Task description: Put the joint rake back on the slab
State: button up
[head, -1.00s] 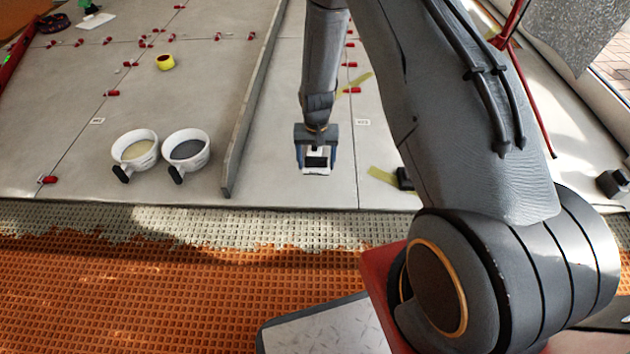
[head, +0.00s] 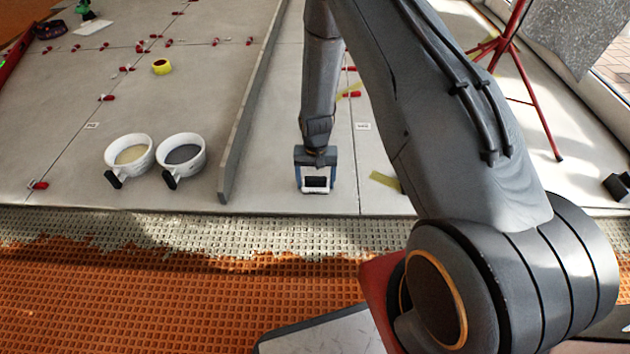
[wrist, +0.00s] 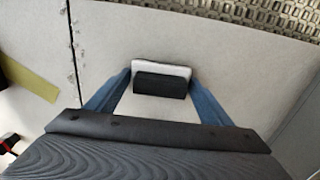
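The joint rake (wrist: 163,82) shows as a white piece with a black block, between the blue fingers of my gripper (wrist: 160,75) in the wrist view. The fingertips meet its two ends, so my gripper looks shut on it. In the head view, my gripper (head: 316,184) points down with the rake low over the grey slab (head: 338,200), close to its front edge. I cannot tell whether the rake touches the slab. The slab's surface around it shows bare in the wrist view.
A long grey straightedge (head: 240,130) stands left of my gripper. Two white cups, one with pale contents (head: 128,157) and one with dark contents (head: 182,160), stand further left. Yellow tape (head: 384,181) lies to the right. Orange matting (head: 150,290) lies in front.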

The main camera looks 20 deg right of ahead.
aim_at(316, 178)
jog(key=shift+o, duration=1.4)
jog(key=shift+r, duration=0.15)
notch_tip(316, 178, up, 12)
jog(key=p, duration=0.6)
jog(key=s+a+r+n, duration=0.2)
jog(key=s+a+r, duration=0.3)
jog(key=a+r, duration=0.5)
jog(key=s+a+r+n, duration=0.3)
jog(key=s+a+r, duration=0.3)
jog(key=r, duration=0.8)
jog(key=s+a+r+n, duration=0.1)
jog(key=s+r, duration=0.3)
jog(key=s, duration=0.4)
jog(key=s+a+r+n+y, duration=0.1)
jog(key=s+a+r+n, duration=0.1)
jog(key=s+r, duration=0.3)
jog(key=s+a+r+n, duration=0.2)
jog(key=s+r, duration=0.3)
jog(key=s, duration=0.7)
jog(key=shift+a+n+y, duration=0.25)
jog(key=shift+n+y, duration=0.05)
jog(key=shift+n, duration=0.1)
jog(key=shift+s+r, duration=0.1)
